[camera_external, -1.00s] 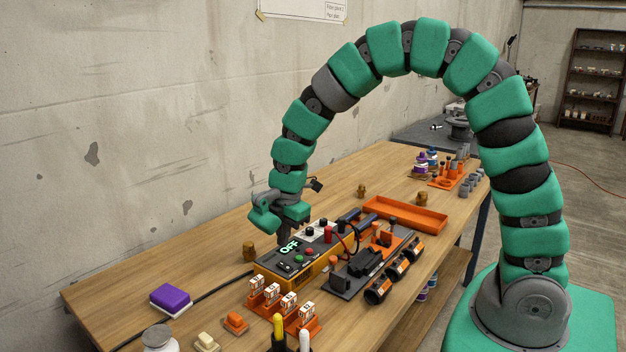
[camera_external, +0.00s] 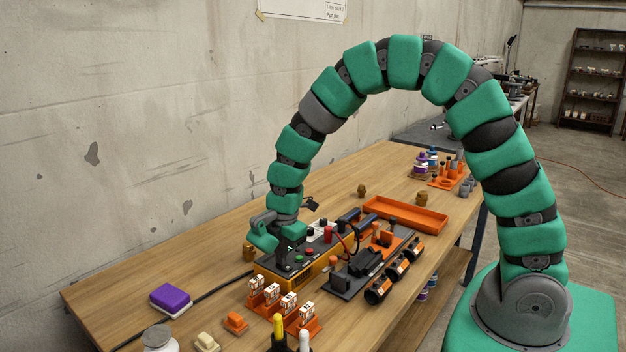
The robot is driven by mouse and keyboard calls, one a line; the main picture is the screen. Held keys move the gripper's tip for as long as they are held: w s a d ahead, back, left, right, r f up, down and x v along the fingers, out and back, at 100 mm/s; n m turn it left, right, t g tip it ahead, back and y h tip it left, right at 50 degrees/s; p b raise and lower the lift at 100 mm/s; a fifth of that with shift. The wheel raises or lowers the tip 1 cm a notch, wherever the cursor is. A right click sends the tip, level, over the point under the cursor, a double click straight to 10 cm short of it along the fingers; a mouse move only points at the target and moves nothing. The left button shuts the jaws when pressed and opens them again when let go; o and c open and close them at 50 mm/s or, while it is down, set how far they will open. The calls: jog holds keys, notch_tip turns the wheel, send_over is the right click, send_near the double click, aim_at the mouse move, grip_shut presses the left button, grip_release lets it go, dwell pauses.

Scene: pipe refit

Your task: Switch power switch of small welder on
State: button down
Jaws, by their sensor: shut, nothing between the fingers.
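The small welder (camera_external: 320,270) is a yellow-orange box with a dark top panel, standing on the wooden bench. Green and red buttons (camera_external: 309,250) show on its panel. Its lit display is almost wholly hidden behind my gripper, so I cannot read it. My gripper (camera_external: 284,257) points down at the left part of the panel, shut and empty. Its fingertips are at or just above the panel; I cannot tell whether they touch. The power switch is not clearly visible, and its position cannot be made out.
Behind the welder's right side is an orange tray (camera_external: 405,214). To its right are a dark device and several black-and-orange cylinders (camera_external: 378,291). Orange holders with white labelled blocks (camera_external: 289,301) stand in front. A purple-topped block (camera_external: 171,298) lies left. The wall is close behind.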

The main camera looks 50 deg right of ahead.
jog(key=shift+s+f, duration=0.1)
jog(key=shift+s, duration=0.7)
notch_tip(320, 180, up, 14)
jog(key=s, duration=0.1)
jog(key=shift+s+p, duration=0.4)
jog(key=shift+p, duration=0.05)
jog(key=shift+w+f+b, duration=0.1)
jog(key=shift+f+b, duration=0.05)
jog(key=shift+b, duration=0.4)
